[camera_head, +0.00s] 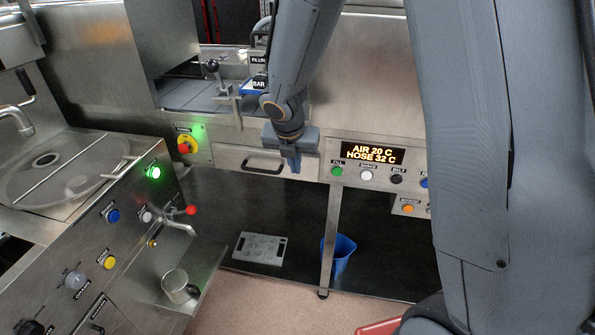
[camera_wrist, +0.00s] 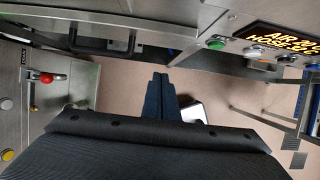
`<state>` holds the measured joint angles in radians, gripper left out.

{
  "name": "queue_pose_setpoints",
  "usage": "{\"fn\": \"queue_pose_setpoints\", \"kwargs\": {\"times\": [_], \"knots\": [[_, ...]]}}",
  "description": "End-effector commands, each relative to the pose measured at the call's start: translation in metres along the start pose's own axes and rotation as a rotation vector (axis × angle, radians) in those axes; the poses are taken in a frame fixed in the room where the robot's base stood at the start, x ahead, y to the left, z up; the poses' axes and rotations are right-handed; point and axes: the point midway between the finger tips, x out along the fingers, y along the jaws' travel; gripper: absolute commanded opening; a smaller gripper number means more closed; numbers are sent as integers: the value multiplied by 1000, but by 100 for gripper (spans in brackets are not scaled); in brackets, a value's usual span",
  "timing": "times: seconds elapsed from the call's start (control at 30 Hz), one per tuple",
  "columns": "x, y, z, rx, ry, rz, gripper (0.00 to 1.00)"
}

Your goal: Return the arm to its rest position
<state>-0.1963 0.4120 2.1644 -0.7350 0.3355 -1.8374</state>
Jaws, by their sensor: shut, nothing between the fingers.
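My gripper (camera_head: 292,163) hangs fingers down in front of the steel counter's drawer front, just right of the black drawer handle (camera_head: 262,165) in the head view. In the wrist view its two dark fingers (camera_wrist: 160,82) lie together, with nothing between them. My arm comes down from the top of the head view and bends at the wrist above the gripper. The gripper holds nothing, and I cannot tell whether it touches the drawer front.
A control panel with a lit display (camera_head: 372,153) is right of the gripper. At left, a panel has buttons, a red-knobbed lever (camera_head: 190,210) and a metal jug (camera_head: 179,287) below it.

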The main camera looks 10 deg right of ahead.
Motion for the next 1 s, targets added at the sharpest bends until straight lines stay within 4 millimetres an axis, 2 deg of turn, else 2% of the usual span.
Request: {"fn": "queue_pose_setpoints", "kwargs": {"times": [0.1, 0.33, 0.47, 0.57, 0.8, 1.0], "knots": [[-20, 0, 1, 1, -1, 1, 0], [-37, -3, -1, 20, 3, -2, 0], [-42, -13, -8, 183, 21, -7, 0], [-47, -31, -20, 446, 48, -20, 0], [-64, -75, -59, 1238, 114, -90, 0], [-77, -105, -94, 1896, 149, -183, 0]]}}
